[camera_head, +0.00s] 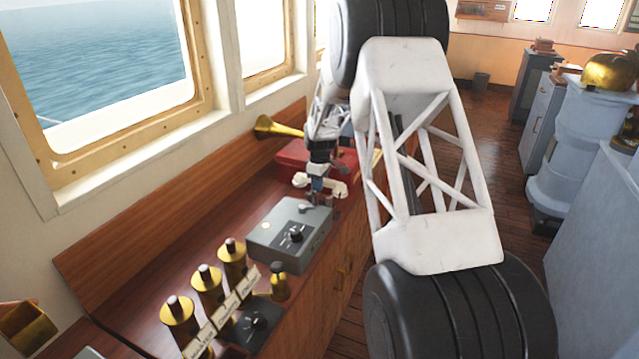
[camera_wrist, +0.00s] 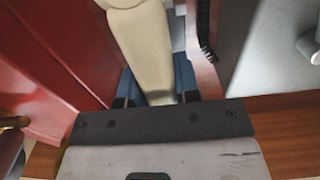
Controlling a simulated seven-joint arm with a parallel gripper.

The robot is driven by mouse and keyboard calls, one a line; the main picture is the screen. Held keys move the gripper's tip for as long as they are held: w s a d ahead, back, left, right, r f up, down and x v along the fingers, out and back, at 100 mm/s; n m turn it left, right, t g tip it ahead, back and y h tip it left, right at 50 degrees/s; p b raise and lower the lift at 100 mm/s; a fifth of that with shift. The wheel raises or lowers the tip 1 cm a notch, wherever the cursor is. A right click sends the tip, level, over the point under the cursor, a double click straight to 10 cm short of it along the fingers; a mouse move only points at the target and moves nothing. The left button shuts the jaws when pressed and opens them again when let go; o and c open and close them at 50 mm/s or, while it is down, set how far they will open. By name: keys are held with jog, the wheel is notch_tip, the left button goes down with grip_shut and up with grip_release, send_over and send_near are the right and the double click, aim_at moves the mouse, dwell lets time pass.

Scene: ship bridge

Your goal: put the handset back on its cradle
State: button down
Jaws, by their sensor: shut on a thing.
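The cream handset (camera_head: 334,188) is held between the blue-tipped fingers of my gripper (camera_head: 317,186), just above the wooden console, between the red box and the grey box. In the wrist view the handset (camera_wrist: 142,45) runs up from between the fingers (camera_wrist: 155,92), and its far end is cut off by the top edge. A black coiled cord (camera_wrist: 206,30) hangs beside it. I cannot clearly make out the cradle in either view.
The grey box (camera_head: 272,243) with a black knob stands nearer, and the red box (camera_head: 289,152) with a brass horn (camera_head: 270,126) is farther back. Several brass-topped levers (camera_head: 205,281) and a small brass bell (camera_head: 279,286) stand at the front. Windows line the left.

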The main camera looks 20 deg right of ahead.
jog(key=shift+f, duration=0.1)
jog(key=shift+f, duration=2.1)
jog(key=c, duration=0.8)
grip_release()
jog(key=shift+r, duration=3.85)
